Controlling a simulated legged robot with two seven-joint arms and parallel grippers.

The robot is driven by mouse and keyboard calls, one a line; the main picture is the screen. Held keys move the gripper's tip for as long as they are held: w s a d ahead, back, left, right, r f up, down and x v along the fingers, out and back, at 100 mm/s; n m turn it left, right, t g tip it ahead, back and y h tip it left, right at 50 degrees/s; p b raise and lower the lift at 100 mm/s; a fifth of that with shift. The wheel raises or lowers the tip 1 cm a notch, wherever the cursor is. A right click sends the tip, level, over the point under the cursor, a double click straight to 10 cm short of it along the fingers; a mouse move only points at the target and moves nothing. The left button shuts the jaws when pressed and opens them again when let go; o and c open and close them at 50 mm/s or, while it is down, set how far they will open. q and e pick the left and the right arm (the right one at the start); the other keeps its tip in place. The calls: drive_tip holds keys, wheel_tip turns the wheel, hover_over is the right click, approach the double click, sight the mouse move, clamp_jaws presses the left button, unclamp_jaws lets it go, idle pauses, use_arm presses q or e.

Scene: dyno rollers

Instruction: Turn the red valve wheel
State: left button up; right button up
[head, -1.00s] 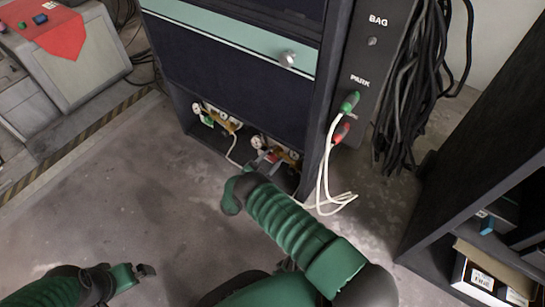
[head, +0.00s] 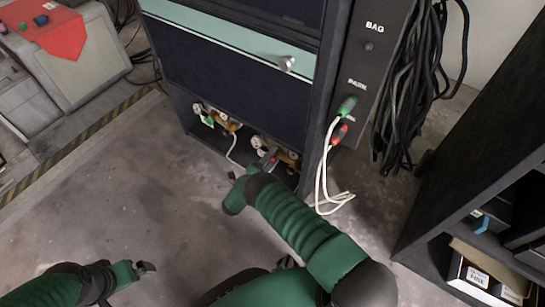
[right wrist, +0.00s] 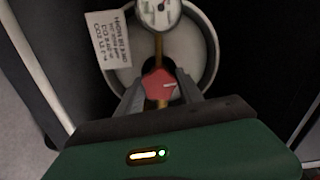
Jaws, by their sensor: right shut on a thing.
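The red valve wheel (right wrist: 159,84) is a small red knob with a pale mark on its face, in the middle of the right wrist view. My right gripper (right wrist: 157,92) has one finger on each side of it and is shut on it. In the head view my right gripper (head: 262,166) reaches into the low opening of the dark cabinet, at the right-hand brass regulator (head: 287,154). The wheel is mostly hidden there. My left gripper (head: 146,268) is at the lower left, over the floor, far from the valve, its fingers apart and empty.
A gauge (right wrist: 158,12) and a white tag (right wrist: 107,38) are just beyond the wheel. Another regulator with a green wheel (head: 207,120) is to the left in the cabinet. White cables (head: 322,180) hang to the right. A dark shelf (head: 470,170) stands at the right. Floor at left is clear.

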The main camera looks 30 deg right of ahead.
drive_tip(key=shift+s+f+m, duration=0.2)
drive_tip(key=shift+m, duration=0.6)
drive_tip(key=o, duration=1.2)
drive_tip(key=shift+o, duration=0.7)
drive_tip(key=shift+w, duration=0.1)
drive_tip(key=shift+a+r, duration=0.1)
drive_tip(key=shift+a, duration=0.15)
drive_tip(key=v, duration=1.6)
drive_tip(key=shift+p, duration=0.45)
